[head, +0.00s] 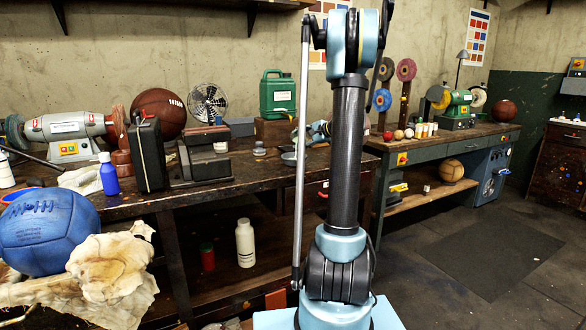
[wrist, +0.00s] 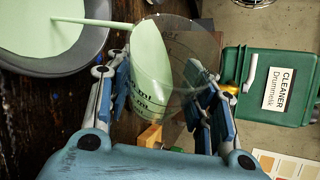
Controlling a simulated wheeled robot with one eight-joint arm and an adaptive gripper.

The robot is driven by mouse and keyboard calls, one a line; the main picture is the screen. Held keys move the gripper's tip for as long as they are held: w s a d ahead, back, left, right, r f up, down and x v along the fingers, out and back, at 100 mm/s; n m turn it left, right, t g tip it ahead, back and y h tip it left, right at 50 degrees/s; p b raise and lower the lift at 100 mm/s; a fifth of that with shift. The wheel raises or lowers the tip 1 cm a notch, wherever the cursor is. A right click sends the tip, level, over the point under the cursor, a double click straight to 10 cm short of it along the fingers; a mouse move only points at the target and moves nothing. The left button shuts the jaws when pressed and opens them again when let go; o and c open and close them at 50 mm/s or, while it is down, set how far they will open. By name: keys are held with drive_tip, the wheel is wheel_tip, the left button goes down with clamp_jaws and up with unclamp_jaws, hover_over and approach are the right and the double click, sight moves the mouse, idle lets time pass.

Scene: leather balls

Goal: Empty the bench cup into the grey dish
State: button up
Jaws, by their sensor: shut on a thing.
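In the wrist view my gripper (wrist: 163,92) is shut on a clear cup (wrist: 192,50) with dark markings on its side. The cup is tipped and holds pale green liquid. A thin green stream runs from its rim into the grey dish (wrist: 97,52) at the upper left, where a broad pool of the same green lies. Part of the dish is outside the frame. In the head view the dish (head: 289,158) sits on the dark bench near my gripper, which is partly hidden behind my arm. The cup is hard to make out there.
A green cleaner canister (head: 277,95) stands on a wooden block behind the dish. A small grey object (head: 259,149) lies left of the dish. A fan (head: 207,103), a brown ball (head: 158,112) and a blue bottle (head: 108,174) stand farther left along the bench.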

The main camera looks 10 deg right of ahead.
drive_tip(key=shift+s+r+n+t+p, duration=0.1)
drive_tip(key=shift+r+n+t+p, duration=0.35)
drive_tip(key=shift+p, duration=0.55)
idle(1.1)
drive_tip(key=shift+s+a+r+n+t+p, duration=0.15)
drive_tip(key=shift+s+a+r+n+t, duration=0.15)
drive_tip(key=shift+s+n, duration=0.1)
drive_tip(key=shift+s+a+r+n+t+p, duration=0.15)
drive_tip(key=shift+s+n+t, duration=0.1)
drive_tip(key=shift+s, duration=0.1)
idle(1.2)
drive_tip(key=shift+s+f+n+t, duration=0.15)
drive_tip(key=shift+f+n+t, duration=0.2)
drive_tip(key=shift+n, duration=0.25)
idle(1.3)
drive_tip(key=shift+s+a+r, duration=0.1)
drive_tip(key=shift+a+r, duration=0.05)
idle(0.4)
drive_tip(key=shift+w+d+r+m+h, duration=0.2)
drive_tip(key=shift+m+h, duration=0.1)
drive_tip(key=shift+m, duration=0.2)
drive_tip(key=shift+w+d+f+m+g, duration=0.35)
drive_tip(key=shift+w+m+g, duration=0.25)
drive_tip(key=shift+g, duration=0.15)
